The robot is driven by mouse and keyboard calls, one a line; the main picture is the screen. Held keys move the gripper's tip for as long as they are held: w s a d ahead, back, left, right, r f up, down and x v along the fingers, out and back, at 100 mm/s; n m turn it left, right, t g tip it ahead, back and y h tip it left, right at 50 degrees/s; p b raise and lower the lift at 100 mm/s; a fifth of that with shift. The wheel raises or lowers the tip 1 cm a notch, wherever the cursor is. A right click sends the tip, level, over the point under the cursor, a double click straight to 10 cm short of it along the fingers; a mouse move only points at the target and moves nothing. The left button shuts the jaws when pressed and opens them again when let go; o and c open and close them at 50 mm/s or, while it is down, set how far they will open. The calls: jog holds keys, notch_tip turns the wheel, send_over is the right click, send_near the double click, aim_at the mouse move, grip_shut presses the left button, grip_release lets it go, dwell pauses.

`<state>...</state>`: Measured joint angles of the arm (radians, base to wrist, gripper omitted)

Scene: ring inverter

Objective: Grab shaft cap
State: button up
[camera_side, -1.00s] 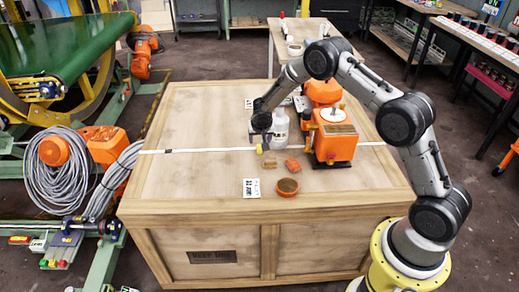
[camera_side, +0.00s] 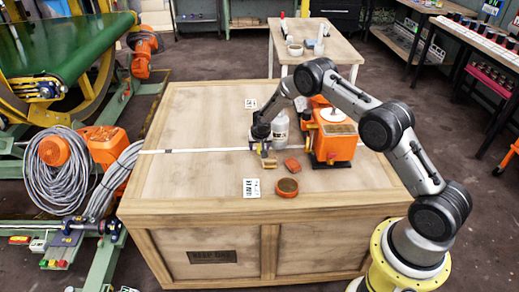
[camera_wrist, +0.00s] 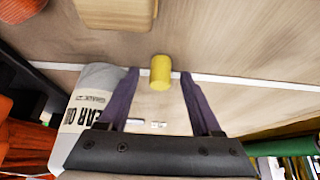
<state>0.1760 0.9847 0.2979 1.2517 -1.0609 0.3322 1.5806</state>
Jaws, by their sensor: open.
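A small yellow cylinder (camera_wrist: 160,72), which I take to be the shaft cap, shows in the wrist view at the gap between my fingertips. My gripper (camera_wrist: 160,75) is open, with one dark finger on each side of it. I cannot tell whether either finger touches it. In the side view, my gripper (camera_side: 263,148) is low over the crate top, left of the white bottle (camera_side: 280,128) and just behind a small tan block (camera_side: 268,162). The cylinder is small and hard to make out there.
The orange machine (camera_side: 334,145) stands on the wooden crate (camera_side: 200,180) to the right. A red piece (camera_side: 292,165) and a round orange dish with a brown top (camera_side: 287,187) lie near the front. A white label (camera_side: 251,188) lies front left. The crate's left side is clear.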

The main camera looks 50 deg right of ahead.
jog(key=shift+c, duration=0.2)
grip_shut()
